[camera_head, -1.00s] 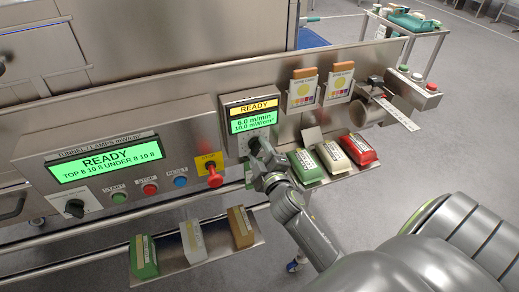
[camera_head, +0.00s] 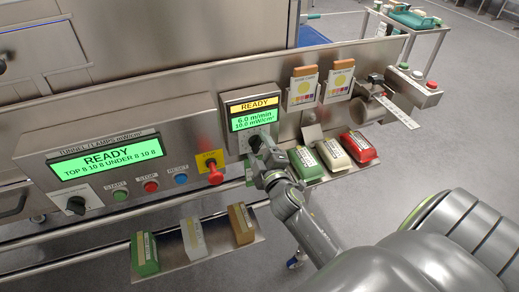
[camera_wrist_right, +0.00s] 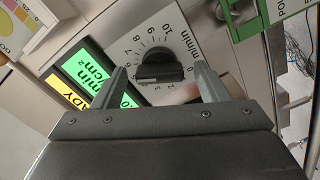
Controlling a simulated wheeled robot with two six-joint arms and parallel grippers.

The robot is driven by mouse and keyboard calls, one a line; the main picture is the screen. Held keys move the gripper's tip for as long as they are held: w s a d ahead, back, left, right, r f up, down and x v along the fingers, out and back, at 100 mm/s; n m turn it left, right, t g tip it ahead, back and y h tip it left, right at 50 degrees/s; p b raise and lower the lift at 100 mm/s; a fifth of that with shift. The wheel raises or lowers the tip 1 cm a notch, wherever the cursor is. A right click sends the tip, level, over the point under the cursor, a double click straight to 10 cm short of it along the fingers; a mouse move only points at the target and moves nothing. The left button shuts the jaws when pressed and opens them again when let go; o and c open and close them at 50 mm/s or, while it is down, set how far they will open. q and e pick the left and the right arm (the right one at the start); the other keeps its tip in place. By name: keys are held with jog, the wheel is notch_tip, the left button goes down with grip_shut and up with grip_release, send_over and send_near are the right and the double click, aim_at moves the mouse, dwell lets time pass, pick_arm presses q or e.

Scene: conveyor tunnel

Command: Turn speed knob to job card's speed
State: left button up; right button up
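The speed knob (camera_wrist_right: 160,67) is black, on a white dial marked m/min, with a pale line on its face. It also shows in the head view (camera_head: 256,142), partly behind my gripper. My right gripper (camera_wrist_right: 161,74) is open, one finger on each side of the knob, with visible gaps between. In the head view my right gripper (camera_head: 264,157) is at the panel just below the display. The speed display (camera_head: 251,117) reads READY, 6.0 m/min, 10.0 mW/cm². Two cards with yellow circles (camera_head: 302,90) (camera_head: 339,84) stand in holders; their print is too small to read. My left gripper is out of view.
A red emergency stop (camera_head: 213,174) on a yellow plate is left of the knob. Further left are push buttons (camera_head: 150,187), the lamp display (camera_head: 107,159) and another black knob (camera_head: 76,205). Green, cream and red boxes (camera_head: 358,147) sit on a shelf right of my gripper.

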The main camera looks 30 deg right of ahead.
jog(key=v, duration=1.7)
jog(key=shift+s, duration=0.15)
jog(key=shift+a, duration=0.1)
